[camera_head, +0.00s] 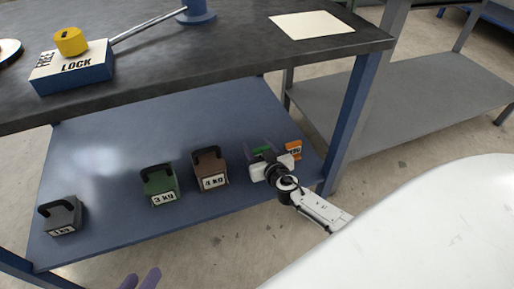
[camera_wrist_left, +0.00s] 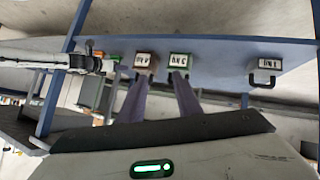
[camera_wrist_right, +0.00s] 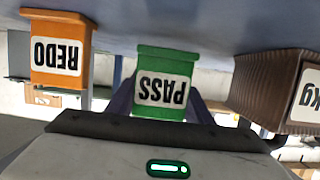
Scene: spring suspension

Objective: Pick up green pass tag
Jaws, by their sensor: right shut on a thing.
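The green pass tag (camera_wrist_right: 165,58) is a green block with a white PASS label, shown upside down in the right wrist view. My right gripper (camera_wrist_right: 160,104) is shut on it, with a purple finger on each side. In the head view only a small green part of the tag (camera_head: 261,150) shows beyond my right gripper (camera_head: 266,158), at the right end of the blue shelf. I cannot tell whether the tag touches the shelf. My left gripper (camera_wrist_left: 160,82) is open and empty; its purple fingertips (camera_head: 140,279) show at the bottom of the head view, in front of the shelf.
An orange REDO tag (camera_wrist_right: 60,45) stands beside the green one. The brown 4 kg weight (camera_head: 210,168), green 3 kg weight (camera_head: 159,184) and grey 1 kg weight (camera_head: 61,215) stand on the lower shelf (camera_head: 110,150). A table leg (camera_head: 350,115) rises at the right. The dark tabletop (camera_head: 225,50) is above.

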